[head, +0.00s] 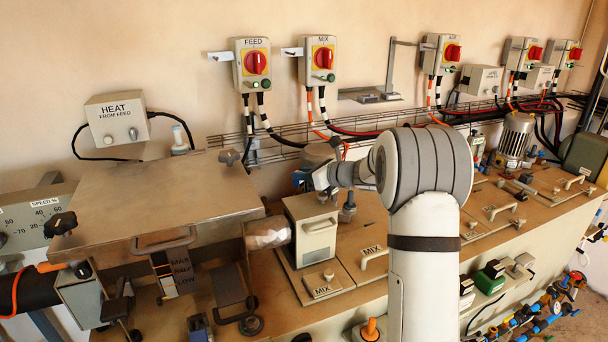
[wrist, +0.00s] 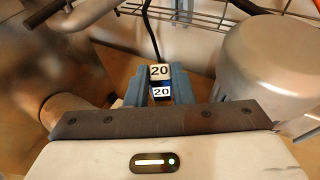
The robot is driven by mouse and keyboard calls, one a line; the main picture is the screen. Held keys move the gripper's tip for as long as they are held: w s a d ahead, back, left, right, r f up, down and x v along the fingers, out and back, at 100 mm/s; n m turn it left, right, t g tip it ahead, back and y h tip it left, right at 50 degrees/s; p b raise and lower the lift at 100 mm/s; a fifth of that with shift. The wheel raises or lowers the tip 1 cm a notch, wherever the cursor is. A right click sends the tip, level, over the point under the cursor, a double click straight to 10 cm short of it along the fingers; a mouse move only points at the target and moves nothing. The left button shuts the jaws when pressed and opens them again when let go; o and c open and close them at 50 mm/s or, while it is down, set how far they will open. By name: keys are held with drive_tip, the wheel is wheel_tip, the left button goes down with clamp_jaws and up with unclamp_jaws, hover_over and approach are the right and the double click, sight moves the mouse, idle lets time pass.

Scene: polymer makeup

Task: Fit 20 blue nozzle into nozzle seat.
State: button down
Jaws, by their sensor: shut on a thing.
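In the wrist view my gripper (wrist: 160,76) has its two blue-grey fingers closed on a small dark-blue piece marked 20, the blue nozzle (wrist: 161,92). A second white 20 label (wrist: 160,72) shows just beyond it between the fingertips; I cannot tell whether it belongs to the nozzle or to something behind. In the head view my arm reaches left to the back of the bench, and the gripper end is small and partly hidden by the arm. I cannot identify the nozzle seat in either view.
A large rounded metal body (wrist: 265,75) stands close right of my gripper in the wrist view, with a wire rack (wrist: 215,18) behind. In the head view a grey box (head: 312,230) stands below the gripper end, and a large lidded metal hopper (head: 155,200) stands to the left.

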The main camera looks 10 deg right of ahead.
drive_tip(key=shift+f+b, duration=0.45)
drive_tip(key=shift+f, duration=0.1)
drive_tip(key=c, duration=1.2)
unclamp_jaws()
drive_tip(key=shift+f, duration=0.1)
drive_tip(key=b+v, duration=0.1)
drive_tip(key=v, duration=0.7)
drive_tip(key=shift+w, duration=0.1)
